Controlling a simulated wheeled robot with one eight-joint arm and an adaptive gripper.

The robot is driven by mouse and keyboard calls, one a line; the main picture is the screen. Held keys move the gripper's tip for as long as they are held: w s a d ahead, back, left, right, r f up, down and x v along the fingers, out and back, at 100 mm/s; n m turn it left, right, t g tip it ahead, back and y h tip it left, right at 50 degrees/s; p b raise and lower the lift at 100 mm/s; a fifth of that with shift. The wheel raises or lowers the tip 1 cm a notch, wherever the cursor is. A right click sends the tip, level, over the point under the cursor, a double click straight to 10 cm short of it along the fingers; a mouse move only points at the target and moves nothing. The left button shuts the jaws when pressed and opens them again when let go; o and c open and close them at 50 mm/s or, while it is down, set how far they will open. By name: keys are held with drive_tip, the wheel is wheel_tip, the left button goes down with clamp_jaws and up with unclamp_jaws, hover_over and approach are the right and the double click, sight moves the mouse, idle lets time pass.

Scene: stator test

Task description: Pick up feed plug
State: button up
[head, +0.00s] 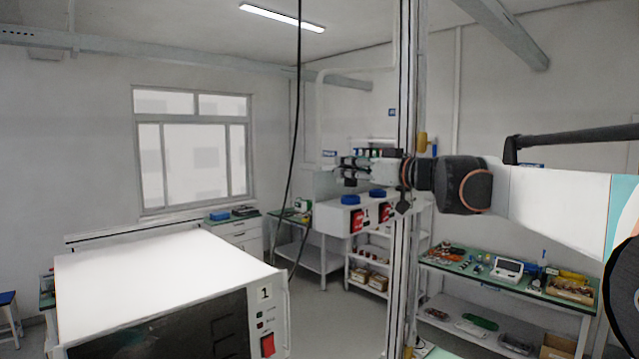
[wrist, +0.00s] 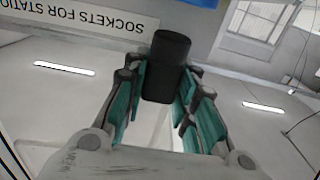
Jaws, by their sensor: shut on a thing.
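My gripper (wrist: 162,88) is shut on a black cylindrical plug (wrist: 168,58), with its teal-lined fingers on both sides of it. I take this to be the feed plug. The plug's rounded end points away from the palm.
A white cabinet (head: 160,270) marked 1 stands at the front left. A black cable (head: 296,130) hangs beside it. A green bench (head: 500,282) with tools and parts is at the right. The sign (wrist: 85,17) is close behind the plug in the wrist view.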

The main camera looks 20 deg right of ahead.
wheel_tip(320, 180, up, 16)
drive_tip(key=b, duration=0.1)
drive_tip(key=shift+b, duration=0.35)
drive_tip(key=shift+f, duration=0.1)
